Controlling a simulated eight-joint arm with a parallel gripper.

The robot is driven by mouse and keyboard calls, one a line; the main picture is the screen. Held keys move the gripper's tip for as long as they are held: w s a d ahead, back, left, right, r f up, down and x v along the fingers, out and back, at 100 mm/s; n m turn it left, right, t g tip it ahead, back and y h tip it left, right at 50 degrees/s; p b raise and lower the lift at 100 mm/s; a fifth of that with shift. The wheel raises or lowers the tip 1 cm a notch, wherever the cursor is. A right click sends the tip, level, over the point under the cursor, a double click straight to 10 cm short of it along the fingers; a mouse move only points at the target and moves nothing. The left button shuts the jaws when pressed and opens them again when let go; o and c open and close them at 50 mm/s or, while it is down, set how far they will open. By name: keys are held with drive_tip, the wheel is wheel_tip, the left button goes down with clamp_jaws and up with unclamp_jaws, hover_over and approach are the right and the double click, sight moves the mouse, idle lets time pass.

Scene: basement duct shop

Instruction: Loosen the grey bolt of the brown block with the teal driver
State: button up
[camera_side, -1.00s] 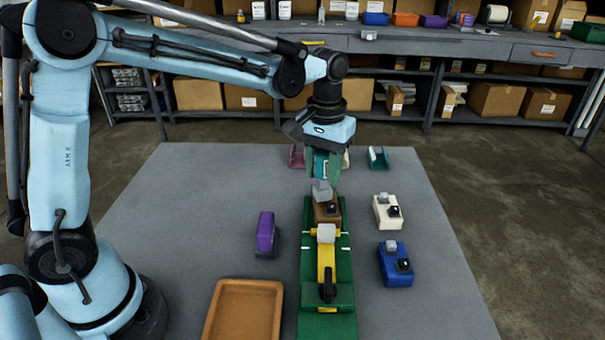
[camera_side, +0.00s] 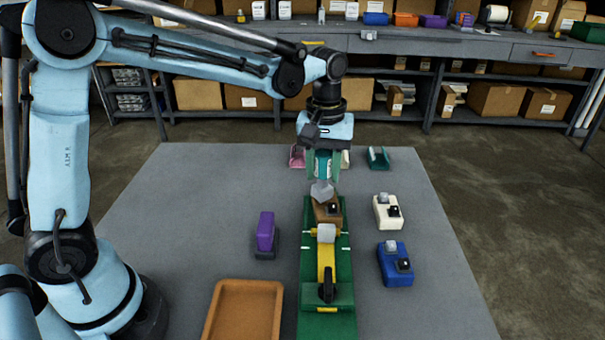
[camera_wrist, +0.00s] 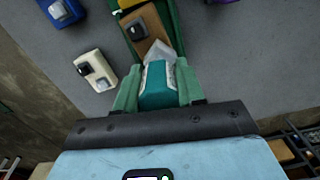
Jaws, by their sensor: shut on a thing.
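My gripper (camera_side: 323,170) is shut on the teal driver (camera_wrist: 160,84), which hangs upright above the brown block. The driver also shows between the fingers in the side view (camera_side: 323,163). The brown block (camera_side: 327,214) sits at the far end of a green fixture (camera_side: 345,245), behind a yellow clamp (camera_side: 326,258). A light grey piece (camera_side: 321,190), tilted to the block's edges, is between the driver and the block. I cannot tell how much of it is the grey bolt and how much the driver's tip. A black knob (camera_wrist: 137,29) is beside it on the block.
A white block (camera_side: 388,214) and a blue block (camera_side: 394,266) stand right of the fixture. A purple piece (camera_side: 265,232) stands left, behind an orange-brown tray (camera_side: 210,322). Pink (camera_side: 297,158) and teal (camera_side: 378,158) cradles are at the back.

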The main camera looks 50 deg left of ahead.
drive_tip(key=shift+n, duration=1.4)
drive_tip(key=shift+n, duration=1.7)
drive_tip(key=shift+n, duration=1.7)
